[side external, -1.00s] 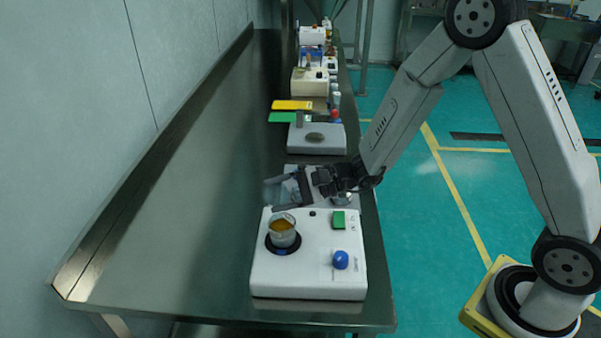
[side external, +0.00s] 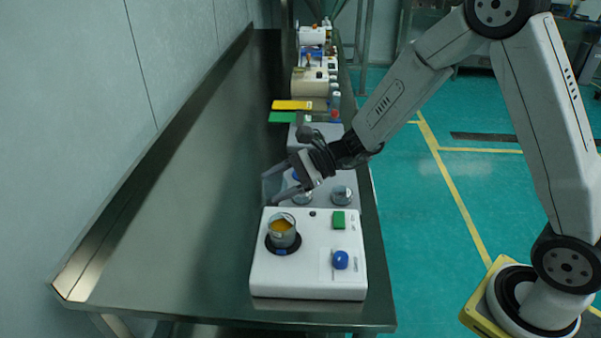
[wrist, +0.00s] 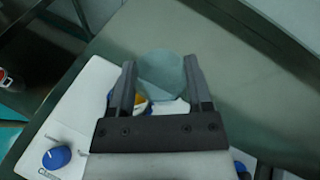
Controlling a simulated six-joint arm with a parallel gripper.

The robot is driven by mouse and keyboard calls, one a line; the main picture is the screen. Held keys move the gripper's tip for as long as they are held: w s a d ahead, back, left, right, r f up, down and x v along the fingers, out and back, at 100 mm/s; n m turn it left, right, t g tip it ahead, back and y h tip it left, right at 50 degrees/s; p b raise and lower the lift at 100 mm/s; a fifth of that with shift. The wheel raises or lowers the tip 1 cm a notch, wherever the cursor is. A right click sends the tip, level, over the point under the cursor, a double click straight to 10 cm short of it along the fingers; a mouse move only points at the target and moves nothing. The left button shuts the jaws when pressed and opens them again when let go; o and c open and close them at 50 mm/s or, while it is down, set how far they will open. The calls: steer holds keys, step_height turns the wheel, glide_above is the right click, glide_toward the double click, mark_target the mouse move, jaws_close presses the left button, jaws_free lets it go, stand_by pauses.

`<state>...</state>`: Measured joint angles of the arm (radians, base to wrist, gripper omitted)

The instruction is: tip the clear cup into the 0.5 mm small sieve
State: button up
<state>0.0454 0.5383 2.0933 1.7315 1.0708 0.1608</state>
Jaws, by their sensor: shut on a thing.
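A clear cup (wrist: 160,72) is between the two fingers of my gripper (wrist: 159,64) in the wrist view. The gripper is shut on it. In the side view my gripper (side external: 287,184) holds the cup (side external: 272,184) behind the white machine, apart from it. The cup looks tilted, and I cannot make out its contents. A small round vessel with orange material (side external: 283,231), which seems to be the small sieve, stands upright on the black disc of the white machine (side external: 310,283). Its mesh size cannot be read. In the wrist view the fingers partly hide it.
The white machine has a blue knob (side external: 341,260) and a green switch (side external: 339,220). Behind it is a grey unit with round metal parts (side external: 342,194). Green (side external: 283,117) and yellow (side external: 292,105) flat items lie farther back. The steel bench (side external: 170,230) is clear on the left.

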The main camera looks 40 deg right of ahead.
steer(key=shift+w+r+m+g, duration=0.1)
steer(key=shift+r+m+g, duration=0.9)
steer(key=shift+m, duration=0.3)
